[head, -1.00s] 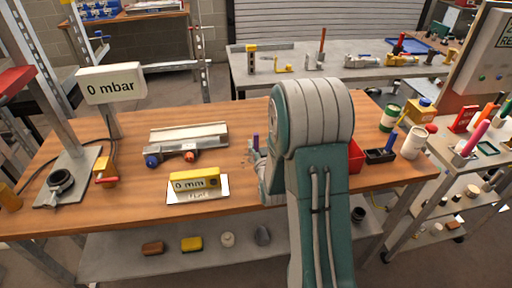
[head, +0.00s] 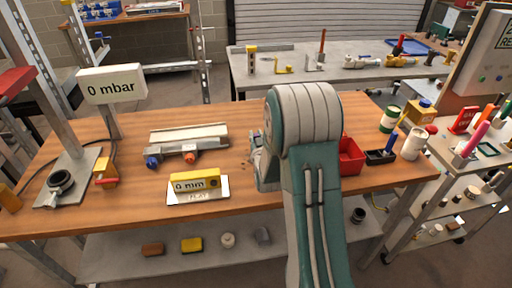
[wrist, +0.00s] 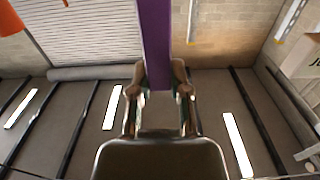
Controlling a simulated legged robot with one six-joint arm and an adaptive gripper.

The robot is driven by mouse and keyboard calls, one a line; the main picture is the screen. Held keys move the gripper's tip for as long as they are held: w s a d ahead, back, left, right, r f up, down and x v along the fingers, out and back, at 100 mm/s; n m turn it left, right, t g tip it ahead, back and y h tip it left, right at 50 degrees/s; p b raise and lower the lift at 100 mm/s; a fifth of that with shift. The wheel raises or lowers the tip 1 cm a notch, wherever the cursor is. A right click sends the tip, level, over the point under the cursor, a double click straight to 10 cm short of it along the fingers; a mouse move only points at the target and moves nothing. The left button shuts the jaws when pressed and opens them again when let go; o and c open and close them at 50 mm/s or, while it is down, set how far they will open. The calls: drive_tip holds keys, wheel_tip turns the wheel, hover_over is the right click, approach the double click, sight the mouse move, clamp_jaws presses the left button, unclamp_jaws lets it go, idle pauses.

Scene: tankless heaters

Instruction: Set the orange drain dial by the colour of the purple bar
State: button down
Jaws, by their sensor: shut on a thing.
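The orange dial (head: 190,157) sits on the front of a silver, white-topped unit (head: 190,138) on the wooden bench, with a blue dial (head: 152,162) to its left. In the wrist view the purple bar (wrist: 155,40) stands between the two fingertips of my gripper (wrist: 158,88), which is shut on it. In the head view my gripper (head: 257,158) is mostly hidden behind my arm, to the right of the orange dial and apart from it. The purple bar cannot be made out there. An orange shape (wrist: 10,20) shows at the wrist view's upper left corner.
A yellow "0 mm" block (head: 195,181) on a white plate stands in front of the unit. A "0 mbar" display (head: 111,86) stands on a post at left. A red bin (head: 350,160) lies right of my arm. Bare wood lies between the unit and my gripper.

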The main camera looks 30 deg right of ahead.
drive_tip(key=shift+r, duration=0.1)
drive_tip(key=shift+r, duration=0.55)
drive_tip(key=r, duration=0.2)
drive_tip(key=shift+s+d+r, duration=0.1)
drive_tip(key=shift+s+r, duration=0.15)
drive_tip(key=shift+r, duration=0.1)
drive_tip(key=s+d+r, duration=0.2)
drive_tip(key=s+r, duration=0.7)
drive_tip(key=s, duration=0.4)
drive_tip(key=shift+s, duration=0.2)
drive_tip(key=shift+s, duration=0.1)
